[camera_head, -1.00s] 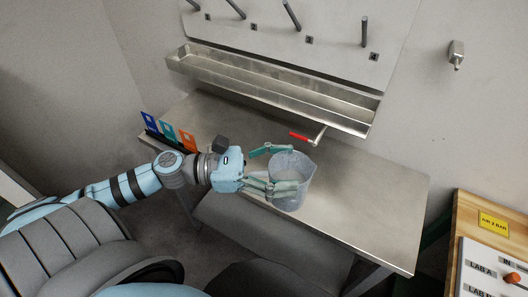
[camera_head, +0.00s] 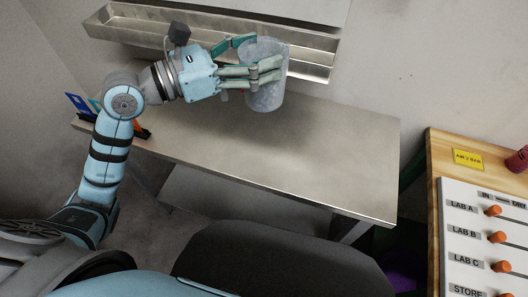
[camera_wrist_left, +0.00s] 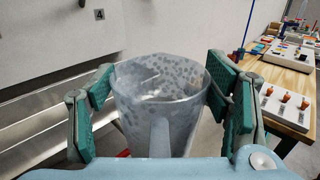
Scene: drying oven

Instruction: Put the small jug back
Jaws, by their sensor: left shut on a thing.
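The small jug (camera_head: 266,92) is a translucent grey, speckled vessel, upright, in front of the metal trough in the head view. My left gripper (camera_head: 262,66) is shut on it, with green-padded fingers on both sides of its body. The left wrist view shows the jug (camera_wrist_left: 160,95) between the finger pads, open at the top and seemingly empty, with its handle facing my wrist. The jug appears lifted off the bench. The pegboard above shows only its lower edge in the head view. My right gripper is not in view.
A metal trough (camera_head: 135,24) runs along the wall behind the jug. The steel bench (camera_head: 270,155) is mostly clear. Coloured cards (camera_head: 80,104) stand at its left end. A wooden table with a labelled panel (camera_head: 470,222) is at the right.

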